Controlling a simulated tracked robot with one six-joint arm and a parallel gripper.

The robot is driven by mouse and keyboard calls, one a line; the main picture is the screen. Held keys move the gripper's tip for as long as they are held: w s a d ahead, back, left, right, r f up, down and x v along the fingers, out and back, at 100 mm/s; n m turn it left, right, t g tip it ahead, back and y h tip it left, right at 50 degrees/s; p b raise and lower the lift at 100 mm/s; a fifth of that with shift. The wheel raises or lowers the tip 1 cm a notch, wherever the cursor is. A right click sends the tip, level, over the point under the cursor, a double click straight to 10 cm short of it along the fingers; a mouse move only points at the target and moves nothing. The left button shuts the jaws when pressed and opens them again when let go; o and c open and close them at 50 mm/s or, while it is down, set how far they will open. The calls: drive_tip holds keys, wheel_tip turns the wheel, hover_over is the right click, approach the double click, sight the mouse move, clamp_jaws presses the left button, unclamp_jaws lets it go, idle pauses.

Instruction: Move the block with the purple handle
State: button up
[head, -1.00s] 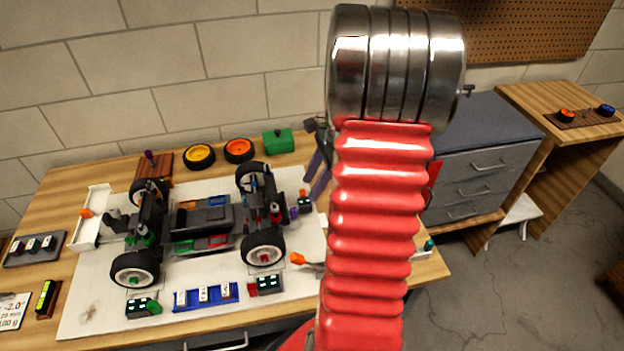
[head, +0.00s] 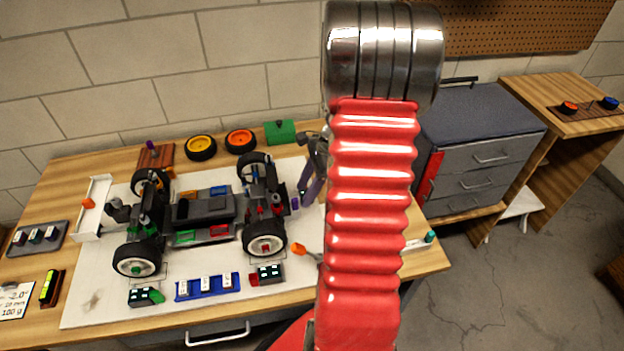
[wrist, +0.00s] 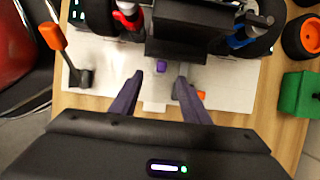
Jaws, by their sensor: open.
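In the wrist view a small purple handle (wrist: 160,67) juts from the near side of a black block (wrist: 176,32) at the end of the model car. In the head view the purple handle (head: 295,203) shows beside the car's right end. My gripper (wrist: 160,80) is open, its dark purple fingers on either side of the handle's line, with the handle just ahead of the tips and apparently untouched. In the head view my gripper (head: 306,198) is partly hidden by my red arm. Another purple knob (head: 151,145) stands on a brown wooden block (head: 158,158) at the back left.
The car's wheels (head: 265,239) flank the black block. An orange-tipped lever (wrist: 52,38) stands left of my gripper in the wrist view, a green box (wrist: 300,95) to its right. An orange piece lies partly under the right finger. A blue tray (head: 208,286) sits in front.

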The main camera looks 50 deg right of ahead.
sight(297, 208)
drive_tip(key=x, duration=0.7)
drive_tip(key=shift+a+f, duration=0.15)
clamp_jaws()
idle(0.4)
